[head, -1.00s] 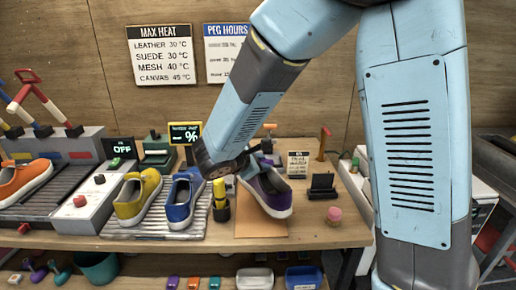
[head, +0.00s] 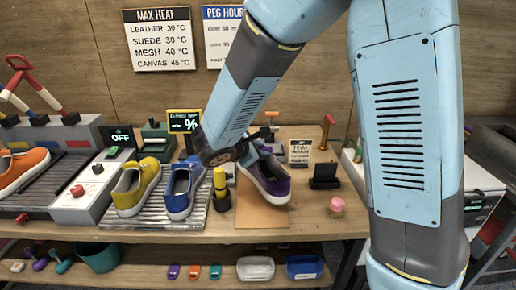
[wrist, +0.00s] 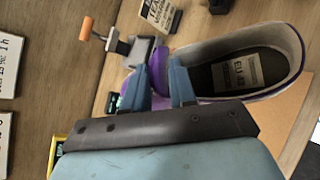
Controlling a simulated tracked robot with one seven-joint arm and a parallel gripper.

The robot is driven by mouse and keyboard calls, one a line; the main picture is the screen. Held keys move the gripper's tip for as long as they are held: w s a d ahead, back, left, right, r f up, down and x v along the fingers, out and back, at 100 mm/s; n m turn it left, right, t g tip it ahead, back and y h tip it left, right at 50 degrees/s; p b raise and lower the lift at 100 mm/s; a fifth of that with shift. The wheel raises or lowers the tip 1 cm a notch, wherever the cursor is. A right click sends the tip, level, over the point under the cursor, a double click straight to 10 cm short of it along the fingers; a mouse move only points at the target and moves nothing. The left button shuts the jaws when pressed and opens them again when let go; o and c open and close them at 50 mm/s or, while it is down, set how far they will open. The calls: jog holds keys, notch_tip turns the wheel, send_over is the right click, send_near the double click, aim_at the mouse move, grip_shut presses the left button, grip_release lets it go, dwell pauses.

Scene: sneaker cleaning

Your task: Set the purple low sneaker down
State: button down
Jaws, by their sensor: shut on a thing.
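Left of the mat stand a yellow-and-black tool (head: 221,190), a blue sneaker (head: 182,189) and a yellow sneaker (head: 135,187) on a ribbed rack. The mat's front part is bare.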

aim_at(256, 167)
jog(key=shift+f, duration=2.85)
jog(key=c, duration=0.8)
grip_release()
jog(key=shift+c, duration=0.2)
